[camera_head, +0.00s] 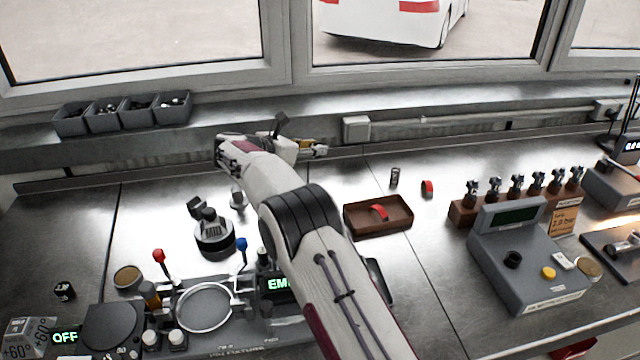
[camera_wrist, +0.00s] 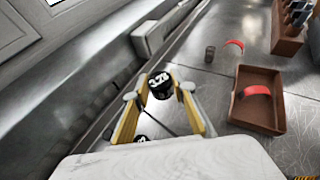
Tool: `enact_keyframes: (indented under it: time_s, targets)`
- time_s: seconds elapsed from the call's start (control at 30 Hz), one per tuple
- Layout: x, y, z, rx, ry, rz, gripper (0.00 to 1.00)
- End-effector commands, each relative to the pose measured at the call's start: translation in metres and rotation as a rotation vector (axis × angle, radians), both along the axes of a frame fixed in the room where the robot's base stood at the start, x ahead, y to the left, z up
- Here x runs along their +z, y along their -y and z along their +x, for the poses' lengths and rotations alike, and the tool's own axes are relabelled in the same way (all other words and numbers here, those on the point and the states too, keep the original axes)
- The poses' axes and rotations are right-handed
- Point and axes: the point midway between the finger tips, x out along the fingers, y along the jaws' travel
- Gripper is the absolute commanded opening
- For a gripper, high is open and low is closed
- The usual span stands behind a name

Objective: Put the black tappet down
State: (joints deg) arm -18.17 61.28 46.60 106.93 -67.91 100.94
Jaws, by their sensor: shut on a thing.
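The black tappet (camera_wrist: 160,86) shows in the wrist view as a small dark cylinder with white figures on its end face. My gripper (camera_wrist: 159,93) is shut on it, with a yellow-sided finger on each side. In the head view my gripper (camera_head: 308,148) is at the back of the steel bench, near the wall ledge. I cannot make out the tappet there. How far it is above the bench is unclear. A second dark piece with white marks (camera_wrist: 141,138) shows partly below the fingers in the wrist view.
A brown tray (camera_head: 360,229) holding a red curved piece (camera_head: 379,211) lies right of my arm. A small dark cylinder (camera_head: 395,176) and another red piece (camera_head: 427,188) stand behind it. A grey wall box (camera_head: 356,129) is near my gripper.

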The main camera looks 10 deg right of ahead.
Motion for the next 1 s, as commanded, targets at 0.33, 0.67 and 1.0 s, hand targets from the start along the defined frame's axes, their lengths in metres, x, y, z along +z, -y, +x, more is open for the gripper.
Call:
enact_keyframes:
  time_s: [0.33, 0.67, 1.0]
  targets:
    - [-0.010, 0.020, 0.016, 0.067, -0.007, 0.005, 0.04]
    - [-0.011, 0.016, 0.021, 0.088, -0.003, 0.012, 0.04]
    - [-0.023, 0.016, 0.020, 0.087, -0.006, 0.010, 0.04]
